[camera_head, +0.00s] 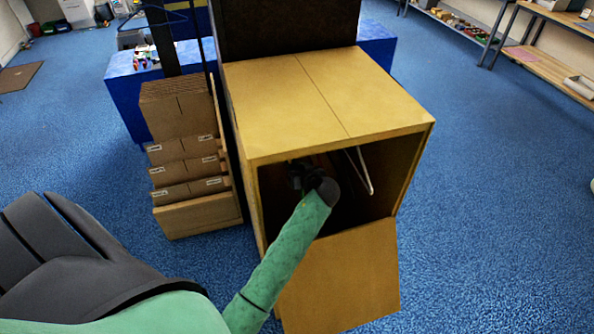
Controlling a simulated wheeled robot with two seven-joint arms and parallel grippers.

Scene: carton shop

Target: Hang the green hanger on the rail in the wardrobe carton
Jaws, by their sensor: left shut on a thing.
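The wardrobe carton (328,100) stands in the middle, tan, with its front opening facing me and its front flap (342,280) folded down. My left arm reaches into the opening, and my left gripper (300,172) is inside, just under the top front edge, near the left side. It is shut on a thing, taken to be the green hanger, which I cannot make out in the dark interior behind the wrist. A white hanger (363,172) hangs in the right part of the opening. The rail is hidden under the carton's top. My right gripper is out of view.
Folded brown cartons (185,150) stand in a rack just left of the wardrobe carton. Behind are a blue table (130,95) and a dark upright panel (285,28). Shelving (545,62) is at the far right. Blue floor lies clear to the right.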

